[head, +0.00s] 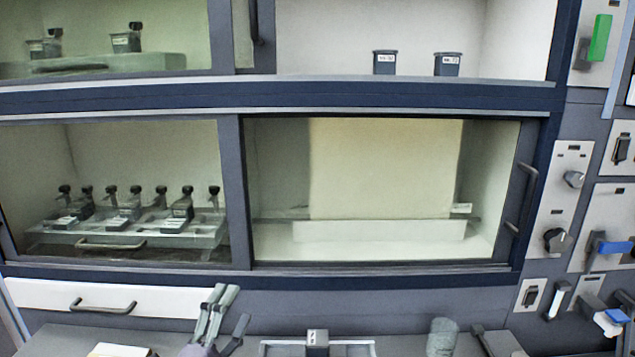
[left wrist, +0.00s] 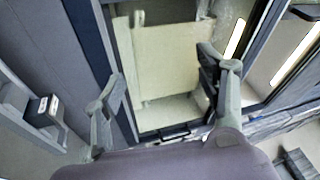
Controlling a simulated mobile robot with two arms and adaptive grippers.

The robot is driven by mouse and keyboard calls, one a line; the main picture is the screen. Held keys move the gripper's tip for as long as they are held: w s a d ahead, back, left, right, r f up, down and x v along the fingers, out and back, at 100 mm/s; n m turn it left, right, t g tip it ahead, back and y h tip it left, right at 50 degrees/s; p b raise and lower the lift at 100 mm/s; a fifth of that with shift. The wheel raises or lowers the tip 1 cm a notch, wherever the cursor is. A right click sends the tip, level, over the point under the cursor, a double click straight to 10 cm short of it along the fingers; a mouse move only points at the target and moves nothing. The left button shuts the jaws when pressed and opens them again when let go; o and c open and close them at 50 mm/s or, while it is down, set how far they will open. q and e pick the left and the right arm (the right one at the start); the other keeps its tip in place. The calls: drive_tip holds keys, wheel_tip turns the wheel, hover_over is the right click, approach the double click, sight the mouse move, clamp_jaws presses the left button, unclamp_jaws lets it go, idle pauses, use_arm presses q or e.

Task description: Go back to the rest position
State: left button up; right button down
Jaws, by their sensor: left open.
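My left gripper (head: 230,308) shows at the bottom of the head view, in front of the white drawer and over the grey counter. Its fingers are spread and nothing shows between them. In the left wrist view the same gripper (left wrist: 163,85) is open and empty, with its two fingers wide apart. Behind it in that view is the glazed chamber with a pale panel (left wrist: 170,68). I cannot make out my right gripper in either view.
The lower right chamber's sliding window (head: 380,190) has dark handles. Left of it, a chamber holds a rack (head: 150,240) with several clamp-like pieces. A white drawer (head: 150,300) lies below. Two dark cups (head: 385,62) stand above. Knobs and switches (head: 555,238) line the right wall.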

use_arm(q)
drive_tip(key=s+a+f+n+g+y, duration=0.3)
drive_tip(key=s+f+n, duration=0.1)
drive_tip(key=f+n, duration=0.25)
drive_tip(key=s+a+f+n+g+y, duration=0.4)
drive_tip(key=f+n, duration=0.1)
drive_tip(key=f, duration=0.3)
drive_tip(key=s+d+f+n+g+h, duration=0.1)
drive_tip(key=s+f+n+g, duration=0.35)
drive_tip(key=s, duration=0.65)
drive_tip(key=s+d+f+n+g, duration=0.1)
drive_tip(key=s+f+g, duration=0.5)
drive_tip(key=s, duration=0.5)
wheel_tip(320, 180, down, 33)
drive_tip(key=s+b, duration=0.2)
drive_tip(key=b, duration=0.4)
drive_tip(key=s+a+f+g+b, duration=0.1)
drive_tip(key=s+a+f+b, duration=0.2)
drive_tip(key=s+f, duration=1.3)
wheel_tip(320, 180, down, 4)
drive_tip(key=shift+s+a+f+g+b, duration=0.15)
drive_tip(key=shift+s+g+b, duration=0.15)
drive_tip(key=shift+b, duration=0.2)
